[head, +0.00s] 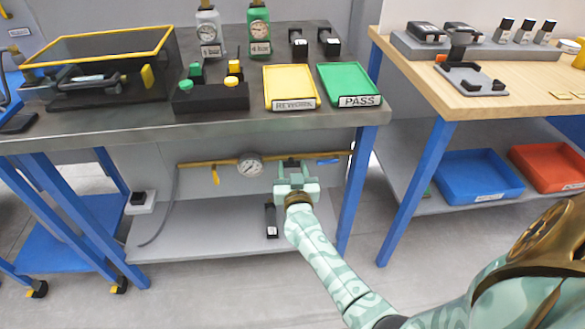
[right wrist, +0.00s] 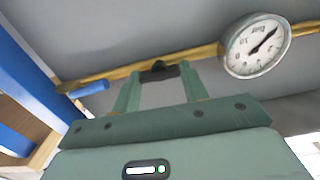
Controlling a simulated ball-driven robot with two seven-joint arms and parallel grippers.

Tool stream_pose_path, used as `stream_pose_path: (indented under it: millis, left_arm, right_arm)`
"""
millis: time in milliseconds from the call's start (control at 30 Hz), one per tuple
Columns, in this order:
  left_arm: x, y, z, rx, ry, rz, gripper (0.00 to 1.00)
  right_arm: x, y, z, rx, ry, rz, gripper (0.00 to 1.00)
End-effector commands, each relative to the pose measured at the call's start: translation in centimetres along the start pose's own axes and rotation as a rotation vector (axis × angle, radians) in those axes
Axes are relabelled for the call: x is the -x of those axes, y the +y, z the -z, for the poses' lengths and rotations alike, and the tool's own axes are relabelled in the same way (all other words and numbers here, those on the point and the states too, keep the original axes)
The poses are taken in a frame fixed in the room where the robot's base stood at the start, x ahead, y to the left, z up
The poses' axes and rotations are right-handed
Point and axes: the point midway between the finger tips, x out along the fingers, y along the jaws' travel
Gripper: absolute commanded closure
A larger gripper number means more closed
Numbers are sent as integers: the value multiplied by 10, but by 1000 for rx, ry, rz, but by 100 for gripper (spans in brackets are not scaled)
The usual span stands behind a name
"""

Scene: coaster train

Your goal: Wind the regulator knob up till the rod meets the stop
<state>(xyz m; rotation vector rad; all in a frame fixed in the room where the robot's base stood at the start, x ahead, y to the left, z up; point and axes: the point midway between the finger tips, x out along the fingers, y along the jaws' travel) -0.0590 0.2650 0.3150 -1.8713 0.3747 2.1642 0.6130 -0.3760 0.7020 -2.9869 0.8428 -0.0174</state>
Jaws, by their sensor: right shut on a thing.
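My right gripper (head: 292,164) reaches under the grey bench to the yellow pipe (head: 200,163). In the right wrist view, a dark knob (right wrist: 158,72), which looks like the regulator knob, sits on the pipe (right wrist: 110,77) between the fingertips of my right gripper (right wrist: 160,76). The gripper is shut on it. I cannot make out the rod or stop. My left gripper is not in view.
A blue lever (head: 328,160) and a yellow lever (head: 215,175) sit on the pipe either side of the gripper. A small black device (head: 271,220) is on the lower shelf (head: 200,235). A blue bench leg (head: 356,190) stands close right of the gripper.

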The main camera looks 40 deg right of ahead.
Motion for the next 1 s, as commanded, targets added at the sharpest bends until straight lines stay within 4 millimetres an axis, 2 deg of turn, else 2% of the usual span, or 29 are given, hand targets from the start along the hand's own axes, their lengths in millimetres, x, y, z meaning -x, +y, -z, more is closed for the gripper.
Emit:
stream_pose_path:
  millis: [267,600,1000]
  left_arm:
    - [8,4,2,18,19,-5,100]
    - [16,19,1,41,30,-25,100]
    - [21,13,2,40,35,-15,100]
  right_arm:
    - [0,0,2,-166,0,1,79]
    - [0,1,1,-452,-1,0,79]
    - [1,1,-1,-688,-2,0,79]
